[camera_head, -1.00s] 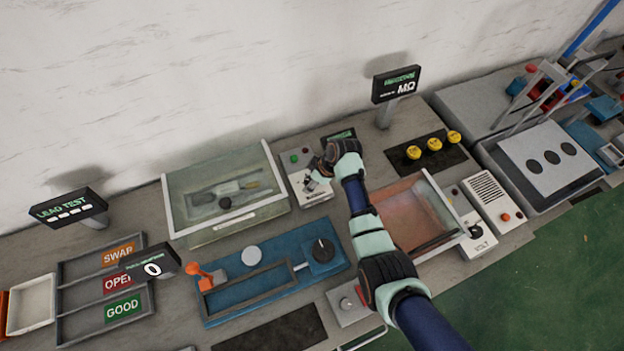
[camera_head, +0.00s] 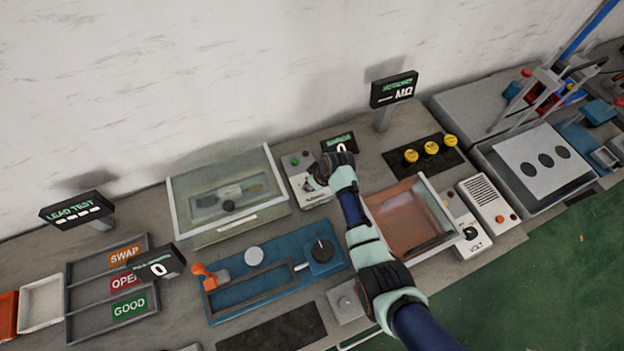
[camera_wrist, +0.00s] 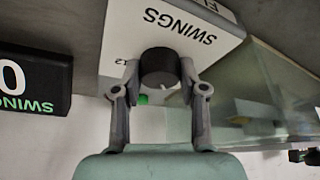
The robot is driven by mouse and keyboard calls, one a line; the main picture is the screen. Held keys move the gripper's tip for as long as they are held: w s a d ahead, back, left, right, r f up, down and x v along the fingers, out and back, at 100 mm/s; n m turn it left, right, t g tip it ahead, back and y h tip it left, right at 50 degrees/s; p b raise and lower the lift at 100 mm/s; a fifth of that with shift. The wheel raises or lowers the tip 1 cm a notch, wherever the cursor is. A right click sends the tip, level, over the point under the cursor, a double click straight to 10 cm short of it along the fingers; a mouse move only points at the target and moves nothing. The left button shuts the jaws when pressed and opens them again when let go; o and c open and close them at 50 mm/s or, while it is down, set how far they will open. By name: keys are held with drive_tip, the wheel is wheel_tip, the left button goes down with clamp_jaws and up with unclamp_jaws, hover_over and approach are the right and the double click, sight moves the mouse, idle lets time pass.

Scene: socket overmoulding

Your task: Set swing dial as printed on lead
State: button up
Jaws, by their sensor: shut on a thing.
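The swing dial is a dark round knob (camera_wrist: 159,68) on a white control box, whose face reads "SWINGS" in the wrist view. My gripper (camera_wrist: 160,82) has its two fingers closed around the knob, one on each side. In the head view my gripper (camera_head: 312,180) is at the front of the control box (camera_head: 299,161), with the knob hidden behind it. A small swings display (camera_wrist: 30,83) beside the box shows 0. It also shows behind my wrist in the head view (camera_head: 338,142). I cannot make out a lead with printed text.
A clear-walled tank (camera_head: 228,195) stands left of the control box. An orange-brown tray (camera_head: 408,222) lies to the right, and yellow-capped parts (camera_head: 431,147) sit on a dark mat behind it. A blue fixture (camera_head: 275,278) lies in front.

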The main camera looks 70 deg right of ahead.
drive_tip(key=m+p, duration=0.1)
drive_tip(key=m, duration=0.1)
drive_tip(key=m+g+h+p, duration=0.1)
drive_tip(key=m, duration=0.1)
drive_tip(key=shift+w+a+r+m, duration=0.1)
drive_tip(key=shift+a+r+m, duration=0.1)
drive_tip(key=shift+m, duration=0.1)
drive_tip(key=shift+f+m+g+h+p, duration=0.15)
drive_tip(key=shift+m+g+h+p, duration=0.5)
drive_tip(key=shift+m, duration=1.15)
drive_tip(key=o, duration=1.1)
drive_tip(key=shift+o, duration=0.2)
drive_tip(key=v, duration=1.2)
